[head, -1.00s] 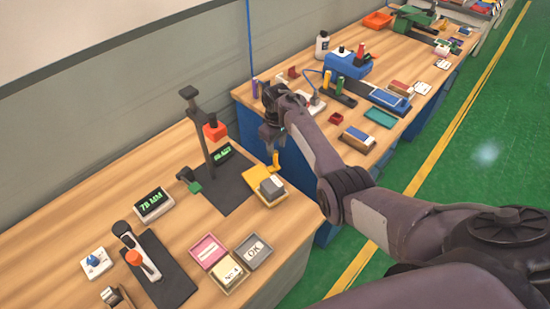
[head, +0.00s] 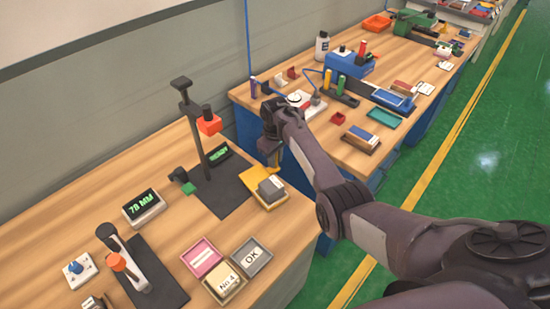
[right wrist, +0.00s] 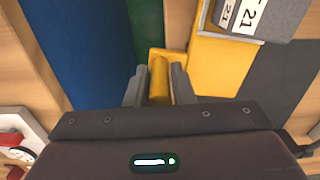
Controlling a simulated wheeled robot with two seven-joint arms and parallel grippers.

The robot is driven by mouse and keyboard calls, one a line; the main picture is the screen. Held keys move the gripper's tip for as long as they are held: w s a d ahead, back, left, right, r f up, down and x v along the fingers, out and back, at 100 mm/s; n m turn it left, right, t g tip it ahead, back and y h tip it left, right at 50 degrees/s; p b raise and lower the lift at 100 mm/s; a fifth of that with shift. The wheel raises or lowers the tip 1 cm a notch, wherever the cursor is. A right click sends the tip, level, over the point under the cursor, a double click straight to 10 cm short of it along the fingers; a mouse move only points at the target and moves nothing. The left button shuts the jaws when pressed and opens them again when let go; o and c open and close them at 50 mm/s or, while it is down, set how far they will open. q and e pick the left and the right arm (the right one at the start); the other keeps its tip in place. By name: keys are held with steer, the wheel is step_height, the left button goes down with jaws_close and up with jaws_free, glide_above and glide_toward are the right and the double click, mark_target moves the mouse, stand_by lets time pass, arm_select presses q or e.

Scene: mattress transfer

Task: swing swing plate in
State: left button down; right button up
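The swing plate (head: 257,174) is a yellow plate at the right edge of the near bench, beside the black base of a test stand. A grey block with a white label (head: 272,187) sits on it. A yellow post (right wrist: 159,80) rises from the plate's corner. My right gripper (head: 272,160) is down over that post, and in the right wrist view its two fingers (right wrist: 159,88) stand close on both sides of it, apparently shut on it. The post is mostly hidden in the head view. My left gripper is not in view.
The test stand (head: 191,120) with its red-orange head (head: 209,122) rises left of the plate. A green-lit display (head: 143,207) and pink (head: 201,257), tan (head: 223,284) and grey (head: 252,257) trays are nearer. A second bench (head: 400,60) with blue sides stands beyond a gap.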

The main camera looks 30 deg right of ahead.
jaws_close()
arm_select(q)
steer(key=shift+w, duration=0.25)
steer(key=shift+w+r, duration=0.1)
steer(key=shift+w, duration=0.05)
